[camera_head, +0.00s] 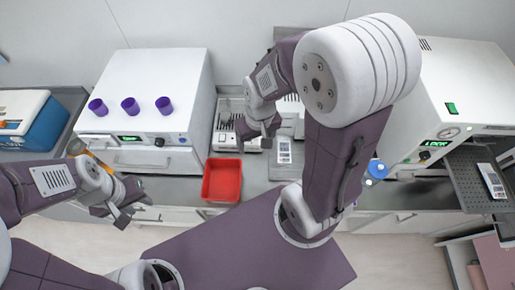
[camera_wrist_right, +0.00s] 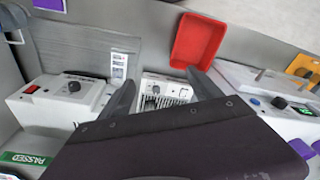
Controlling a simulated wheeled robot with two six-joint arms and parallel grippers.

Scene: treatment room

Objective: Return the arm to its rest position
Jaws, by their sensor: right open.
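My right arm (camera_head: 340,150) rises over the counter and bends back at a large white joint. Its gripper (camera_head: 257,133) hangs in front of a white slotted device (camera_head: 228,127). In the right wrist view my right gripper (camera_wrist_right: 165,92) has its two dark fingers spread apart with nothing between them. The slotted device (camera_wrist_right: 166,91) shows beyond the gap. My left gripper (camera_head: 124,203) is at the left, over the counter's front edge, with its fingers apart and empty.
A red tray (camera_head: 222,181) lies on the counter between my grippers. A white machine (camera_head: 150,100) with three purple cups on top stands left. Another white machine (camera_head: 455,90) stands right, beside a dark perforated shelf (camera_head: 465,180). A blue-and-white box (camera_head: 30,120) is far left.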

